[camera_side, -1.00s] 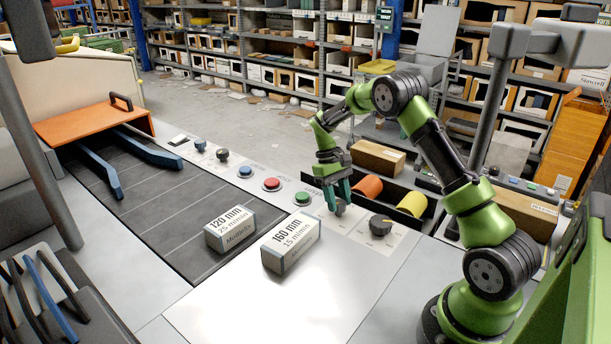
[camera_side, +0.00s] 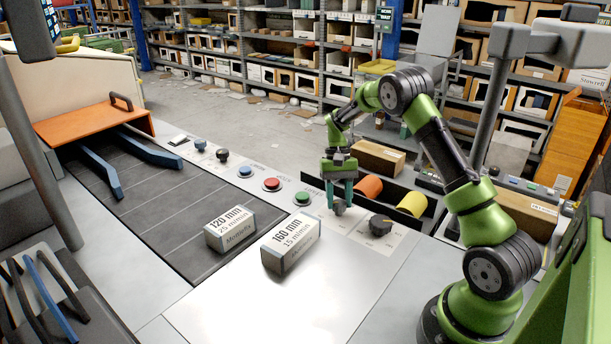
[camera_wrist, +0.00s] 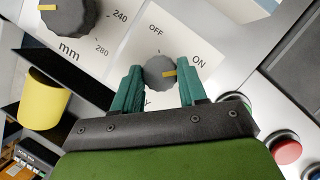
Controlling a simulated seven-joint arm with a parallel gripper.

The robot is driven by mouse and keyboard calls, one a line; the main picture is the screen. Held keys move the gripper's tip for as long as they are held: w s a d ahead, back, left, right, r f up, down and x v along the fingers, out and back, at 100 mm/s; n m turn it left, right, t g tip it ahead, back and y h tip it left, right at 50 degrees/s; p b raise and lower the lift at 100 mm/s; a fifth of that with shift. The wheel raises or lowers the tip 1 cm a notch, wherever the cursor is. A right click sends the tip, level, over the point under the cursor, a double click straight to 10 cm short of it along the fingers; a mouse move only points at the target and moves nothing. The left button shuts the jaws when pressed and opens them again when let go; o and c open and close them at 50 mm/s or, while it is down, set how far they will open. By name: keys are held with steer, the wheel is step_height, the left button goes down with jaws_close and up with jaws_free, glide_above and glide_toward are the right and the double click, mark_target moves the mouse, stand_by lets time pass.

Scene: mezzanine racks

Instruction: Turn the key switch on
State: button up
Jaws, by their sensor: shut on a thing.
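The key switch (camera_wrist: 159,72) is a small dark round knob with a yellow mark, on a white plate lettered OFF and ON. In the wrist view its yellow mark points right, towards the ON side and away from OFF. My gripper (camera_wrist: 161,86) has its teal fingers on either side of the knob, closed on it. In the side view my gripper (camera_side: 340,203) points down at the panel, with the key switch (camera_side: 339,209) between its fingertips. The key's lower lettering is partly hidden by the gripper in the wrist view.
A larger black dial (camera_side: 380,225) sits right of the switch. Green (camera_side: 302,198), red (camera_side: 271,184) and blue (camera_side: 245,171) buttons line the panel to the left. A bin with orange (camera_side: 368,187) and yellow (camera_side: 411,204) rolls stands behind. Two labelled blocks lie in front.

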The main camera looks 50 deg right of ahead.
steer(key=o, duration=1.1)
steer(key=shift+c, duration=0.2)
steer(key=v, duration=1.7)
steer(key=shift+w+f, duration=0.1)
